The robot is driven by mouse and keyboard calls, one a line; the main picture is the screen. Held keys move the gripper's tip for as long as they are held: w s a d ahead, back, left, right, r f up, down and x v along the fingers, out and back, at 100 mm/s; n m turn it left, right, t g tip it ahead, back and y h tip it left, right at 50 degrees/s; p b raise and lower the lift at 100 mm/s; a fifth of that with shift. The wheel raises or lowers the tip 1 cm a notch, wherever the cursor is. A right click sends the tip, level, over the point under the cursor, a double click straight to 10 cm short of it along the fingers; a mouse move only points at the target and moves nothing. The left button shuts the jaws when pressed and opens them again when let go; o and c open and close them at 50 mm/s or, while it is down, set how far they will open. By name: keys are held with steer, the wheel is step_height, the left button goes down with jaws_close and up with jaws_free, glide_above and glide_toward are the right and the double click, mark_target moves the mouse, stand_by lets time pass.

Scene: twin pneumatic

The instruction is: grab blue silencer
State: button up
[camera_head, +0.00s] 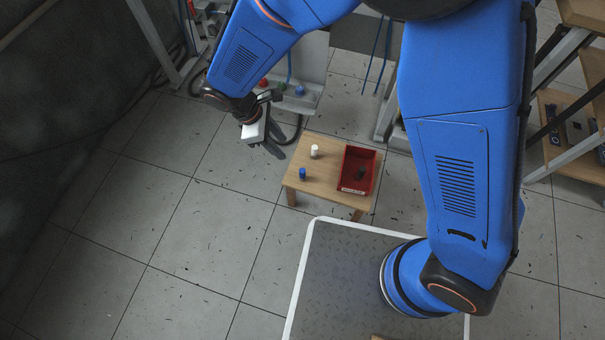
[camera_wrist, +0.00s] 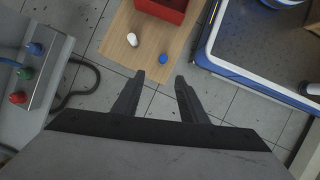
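The blue silencer (camera_head: 302,174) stands on a small wooden table (camera_head: 319,187), near its front left corner. In the wrist view the blue silencer (camera_wrist: 163,59) lies beyond the fingertips, on the bare wood near the table's edge. My gripper (camera_head: 279,146) is to the left of the table in the head view, apart from the silencer. In the wrist view its two dark fingers (camera_wrist: 160,77) are spread with nothing between them.
A white silencer (camera_head: 314,151) stands behind the blue one. A red bin (camera_head: 347,188) with a dark item inside takes up the table's right side. A panel with red, green and blue buttons (camera_wrist: 24,73) stands left of the table. A white-edged platform (camera_head: 303,262) is in front.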

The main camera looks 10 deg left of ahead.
glide_toward(302, 170)
steer(key=x, duration=0.5)
steer(key=shift+x, duration=2.65)
steer(key=shift+s, duration=0.1)
jaws_close()
